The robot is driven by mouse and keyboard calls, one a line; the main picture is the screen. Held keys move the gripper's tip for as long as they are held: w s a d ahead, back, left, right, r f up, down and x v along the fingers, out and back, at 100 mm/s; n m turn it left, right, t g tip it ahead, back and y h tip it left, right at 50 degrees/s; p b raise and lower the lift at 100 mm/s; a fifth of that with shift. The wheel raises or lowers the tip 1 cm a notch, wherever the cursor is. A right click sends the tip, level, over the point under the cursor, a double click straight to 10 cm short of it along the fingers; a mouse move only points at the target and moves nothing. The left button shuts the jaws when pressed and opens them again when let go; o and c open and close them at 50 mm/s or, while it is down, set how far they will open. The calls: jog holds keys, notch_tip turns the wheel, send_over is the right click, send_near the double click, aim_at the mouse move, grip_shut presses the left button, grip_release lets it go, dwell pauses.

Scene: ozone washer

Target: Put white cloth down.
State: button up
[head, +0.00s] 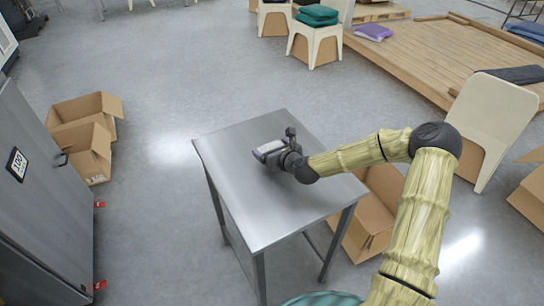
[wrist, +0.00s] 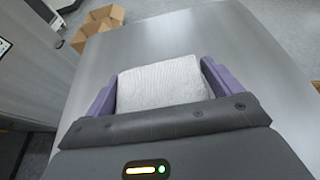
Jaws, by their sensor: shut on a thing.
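The white cloth (wrist: 163,84) shows in the wrist view as a pale, textured folded piece between the two purple fingers of my gripper (wrist: 159,90). My gripper is shut on it. In the head view my gripper (head: 266,150) is over the middle of the grey metal table (head: 250,215), and the cloth is mostly hidden there. The table top also shows in the wrist view (wrist: 270,75) around the fingers. I cannot tell whether the cloth touches the table top.
A grey cabinet (head: 45,200) with a "100" label stands at the left. Open cardboard boxes (head: 90,140) sit beside it, and another box (head: 370,225) is right of the table. White chairs (head: 490,115) and a wooden platform (head: 430,60) are at the right. The table top around my gripper is clear.

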jog(key=shift+f, duration=1.75)
jog(key=shift+f, duration=0.1)
jog(key=o, duration=0.7)
jog(key=v, duration=1.2)
jog(key=shift+r, duration=0.2)
jog(key=shift+d+f, duration=0.1)
